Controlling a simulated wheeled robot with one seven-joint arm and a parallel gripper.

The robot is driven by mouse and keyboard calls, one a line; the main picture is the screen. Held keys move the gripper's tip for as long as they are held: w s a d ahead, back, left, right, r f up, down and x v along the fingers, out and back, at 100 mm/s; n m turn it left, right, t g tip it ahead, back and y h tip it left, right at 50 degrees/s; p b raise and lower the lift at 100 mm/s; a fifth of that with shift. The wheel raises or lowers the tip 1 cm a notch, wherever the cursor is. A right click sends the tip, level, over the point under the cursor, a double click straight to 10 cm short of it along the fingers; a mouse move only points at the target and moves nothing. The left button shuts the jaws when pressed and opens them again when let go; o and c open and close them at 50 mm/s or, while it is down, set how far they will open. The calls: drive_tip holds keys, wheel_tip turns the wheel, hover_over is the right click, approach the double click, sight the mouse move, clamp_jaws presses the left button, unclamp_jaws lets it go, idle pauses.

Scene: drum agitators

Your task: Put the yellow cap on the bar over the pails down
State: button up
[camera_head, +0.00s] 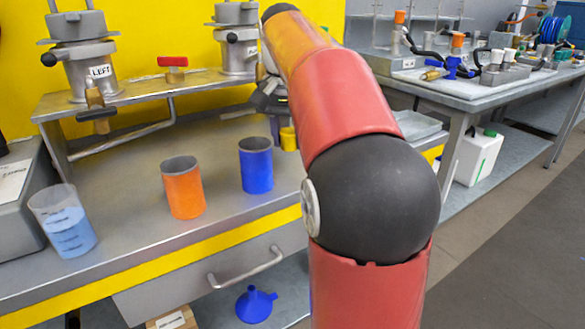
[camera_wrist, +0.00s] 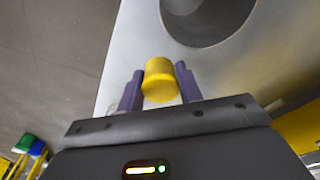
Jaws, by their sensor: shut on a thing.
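The yellow cap (camera_wrist: 158,80) sits between the two purple fingers of my gripper (camera_wrist: 159,84), which is shut on it. In the head view the cap (camera_head: 289,139) shows just right of the blue pail (camera_head: 256,166), below my gripper's wrist and partly hidden by my arm. The orange pail (camera_head: 184,188) stands left of the blue one on the steel bench. The raised steel shelf (camera_head: 140,92) runs behind and above the pails. I cannot tell whether the cap touches anything beneath it.
Two steel agitator heads, one labelled LEFT (camera_head: 88,62), stand on the shelf with a red-topped piece (camera_head: 173,68) between them. A beaker of blue liquid (camera_head: 63,222) is at the bench's left. The wrist view shows a dark round opening (camera_wrist: 205,20) in grey metal.

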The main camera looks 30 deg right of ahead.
sight(290, 171)
drive_tip(key=shift+f+b, duration=2.2)
drive_tip(key=shift+f, duration=0.1)
drive_tip(key=shift+f, duration=0.5)
drive_tip(key=o, duration=1.1)
drive_tip(key=r+p, duration=0.1)
drive_tip(key=r, duration=0.3)
drive_tip(key=a+r+p, duration=0.1)
drive_tip(key=r+p, duration=0.1)
drive_tip(key=r, duration=0.2)
drive_tip(key=s+r+p, duration=0.1)
drive_tip(key=r, duration=0.4)
drive_tip(key=shift+s+a+r, duration=0.1)
drive_tip(key=shift+a, duration=0.05)
